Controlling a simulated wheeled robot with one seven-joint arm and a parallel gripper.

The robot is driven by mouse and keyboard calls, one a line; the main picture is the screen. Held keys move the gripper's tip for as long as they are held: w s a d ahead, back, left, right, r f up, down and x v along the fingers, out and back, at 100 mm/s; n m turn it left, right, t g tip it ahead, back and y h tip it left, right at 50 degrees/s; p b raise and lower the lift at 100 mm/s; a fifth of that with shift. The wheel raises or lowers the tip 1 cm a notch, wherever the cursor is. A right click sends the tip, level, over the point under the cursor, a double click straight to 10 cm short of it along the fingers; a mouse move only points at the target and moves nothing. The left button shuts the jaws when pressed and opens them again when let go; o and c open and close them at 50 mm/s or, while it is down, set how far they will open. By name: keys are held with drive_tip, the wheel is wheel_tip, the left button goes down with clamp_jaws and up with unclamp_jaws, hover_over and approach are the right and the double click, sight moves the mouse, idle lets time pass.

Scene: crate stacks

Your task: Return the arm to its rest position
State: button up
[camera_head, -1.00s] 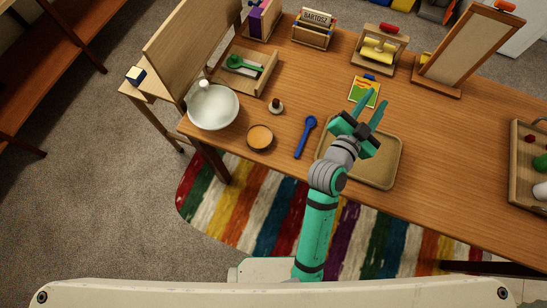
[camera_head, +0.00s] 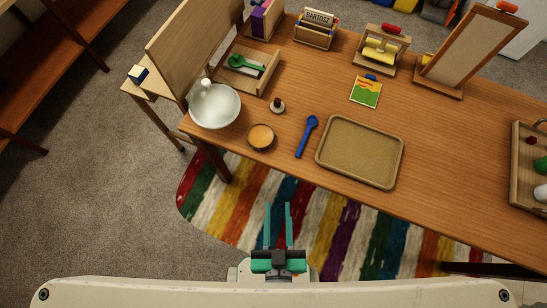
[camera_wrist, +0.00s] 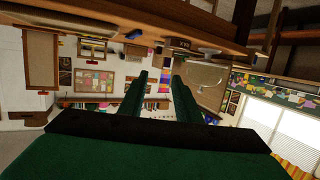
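My gripper (camera_head: 278,226) is drawn in close to my body at the bottom middle of the head view, over the striped rug and in front of the table. Its two green fingers are parallel with a clear gap between them, and nothing is held. In the wrist view the fingers (camera_wrist: 158,92) also stand apart and empty, with the room behind them. The rest of the arm is mostly hidden below the picture's edge.
The wooden table (camera_head: 430,115) lies ahead, apart from my gripper. On it are a tan tray (camera_head: 360,152), a blue spoon (camera_head: 306,137), a white bowl (camera_head: 216,108), an orange-topped dish (camera_head: 261,137) and a small card (camera_head: 366,93). The striped rug (camera_head: 310,215) lies on the floor below.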

drive_tip(key=shift+s+a+r, duration=0.2)
drive_tip(key=shift+s+a, duration=0.1)
drive_tip(key=shift+s, duration=0.15)
drive_tip(key=shift+s+a+r, duration=0.2)
drive_tip(key=shift+s+a, duration=0.1)
drive_tip(key=shift+s, duration=0.15)
drive_tip(key=shift+d, duration=0.1)
